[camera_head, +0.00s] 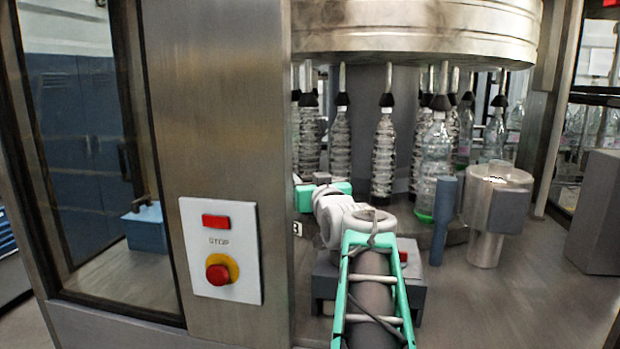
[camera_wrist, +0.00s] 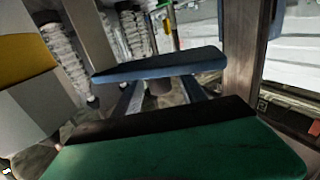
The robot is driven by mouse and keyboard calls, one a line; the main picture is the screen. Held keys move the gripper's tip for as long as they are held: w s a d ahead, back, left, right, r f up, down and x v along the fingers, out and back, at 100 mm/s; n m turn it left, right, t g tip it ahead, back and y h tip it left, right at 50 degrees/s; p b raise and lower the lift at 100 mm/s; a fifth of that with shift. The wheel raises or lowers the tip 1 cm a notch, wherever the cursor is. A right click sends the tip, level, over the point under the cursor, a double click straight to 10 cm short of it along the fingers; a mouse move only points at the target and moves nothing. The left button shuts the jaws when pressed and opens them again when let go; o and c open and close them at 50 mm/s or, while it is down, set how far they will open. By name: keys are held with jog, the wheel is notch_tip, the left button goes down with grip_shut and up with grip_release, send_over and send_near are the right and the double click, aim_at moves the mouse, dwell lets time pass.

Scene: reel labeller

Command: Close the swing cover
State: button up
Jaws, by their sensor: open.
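I cannot tell for certain which part is the swing cover. A tall dark-framed glass panel (camera_head: 85,150) stands at the left of the head view, left of the steel post with the STOP plate. My gripper (camera_head: 322,190), with green parts, is at the end of my arm, just right of that post and low in front of the bottles. Its tips are partly hidden by my wrist. In the wrist view, my gripper (camera_wrist: 170,95) shows as a green-and-black jaw and a blue-and-black jaw, apart, with no held object visible between them.
A STOP plate (camera_head: 222,250) with red buttons is on the steel post (camera_head: 220,120). Several bottles (camera_head: 384,150) hang under the steel carousel (camera_head: 420,30). A blue-grey upright post (camera_head: 444,215) and a steel cylinder (camera_head: 490,225) stand right of my arm.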

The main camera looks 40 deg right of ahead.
jog(key=shift+c, duration=0.6)
grip_shut()
dwell(0.8)
